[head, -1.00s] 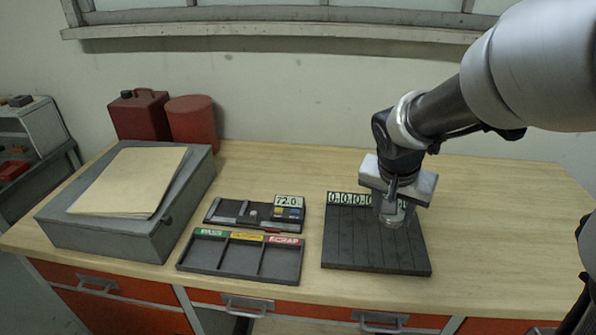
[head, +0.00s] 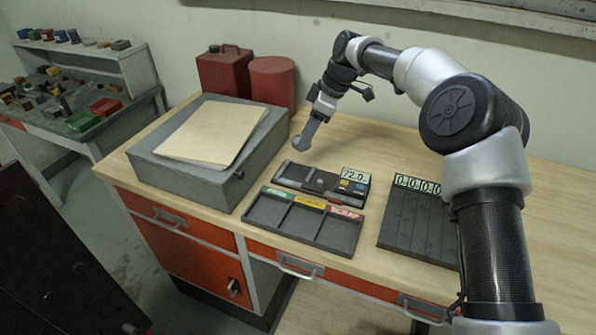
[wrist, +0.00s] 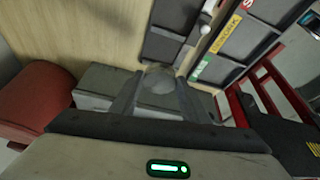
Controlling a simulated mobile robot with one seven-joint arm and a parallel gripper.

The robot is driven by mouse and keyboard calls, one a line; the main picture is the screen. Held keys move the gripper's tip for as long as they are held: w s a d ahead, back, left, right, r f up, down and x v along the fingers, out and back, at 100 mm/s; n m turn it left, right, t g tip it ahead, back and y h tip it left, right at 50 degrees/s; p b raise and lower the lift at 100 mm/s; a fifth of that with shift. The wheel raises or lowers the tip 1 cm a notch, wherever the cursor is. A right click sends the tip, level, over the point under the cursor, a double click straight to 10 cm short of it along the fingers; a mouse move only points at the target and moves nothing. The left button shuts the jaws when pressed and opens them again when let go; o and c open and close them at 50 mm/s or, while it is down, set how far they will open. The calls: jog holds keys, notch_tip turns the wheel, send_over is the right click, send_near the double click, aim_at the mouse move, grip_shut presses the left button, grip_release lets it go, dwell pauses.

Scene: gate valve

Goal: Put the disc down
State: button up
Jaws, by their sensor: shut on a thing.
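My gripper (head: 308,132) is shut on a small grey metal disc (head: 300,143), seen between the fingertips in the wrist view (wrist: 158,80). The gripper is at the left side of the bench, between the grey box and the gauge, behind the three-part tray. I cannot tell exactly how high the disc is above the bench. The dark gauge (head: 305,183) has a display reading 72.0 (head: 354,175). The black tray (head: 303,226) has green, yellow and red labels on its compartments, which look empty. The grooved dark board (head: 415,220) bears zero number tags.
A grey box (head: 195,175) with tan folders (head: 213,135) on it stands left of the gripper. A red can (head: 224,75) and a red canister (head: 272,83) stand behind it. Bare bench top lies behind the gauge. A shelf bench with small parts (head: 75,90) is at far left.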

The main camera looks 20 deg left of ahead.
aim_at(297, 173)
jog(key=shift+a+n, duration=0.6)
jog(key=shift+f+g, duration=0.3)
jog(key=shift+f, duration=0.1)
notch_tip(297, 173, down, 9)
jog(key=shift+f, duration=0.1)
jog(key=shift+f, duration=0.1)
jog(key=shift+f, duration=0.15)
jog(key=o, duration=1.2)
